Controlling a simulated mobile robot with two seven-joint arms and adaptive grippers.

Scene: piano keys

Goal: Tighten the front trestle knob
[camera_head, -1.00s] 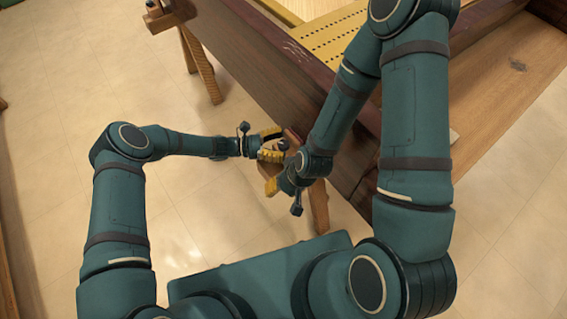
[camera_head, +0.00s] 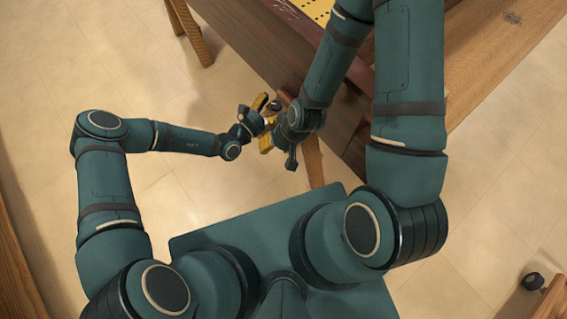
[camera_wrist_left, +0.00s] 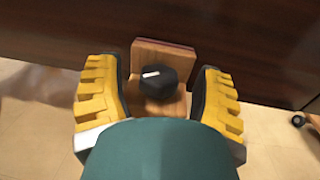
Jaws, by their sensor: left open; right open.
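The front trestle knob (camera_wrist_left: 158,82) is a dark, faceted knob with a white mark pointing left, on a wooden trestle block (camera_wrist_left: 170,52) in the left wrist view. My left gripper (camera_wrist_left: 158,76) is open, with one yellow finger on each side of the knob and visible gaps between. In the head view the left gripper (camera_head: 266,111) is at the trestle block (camera_head: 284,98), with the knob (camera_head: 276,104) small beside it. My right gripper (camera_head: 266,143) is just below, partly hidden by its own wrist; its fingertips are not clear.
The trestle leg (camera_head: 313,160) slants down under the dark wooden piano body (camera_head: 255,45). Another trestle leg (camera_head: 195,38) stands farther up. A wooden bench-like surface (camera_head: 500,50) lies at right. The tiled floor (camera_head: 90,60) is clear at left.

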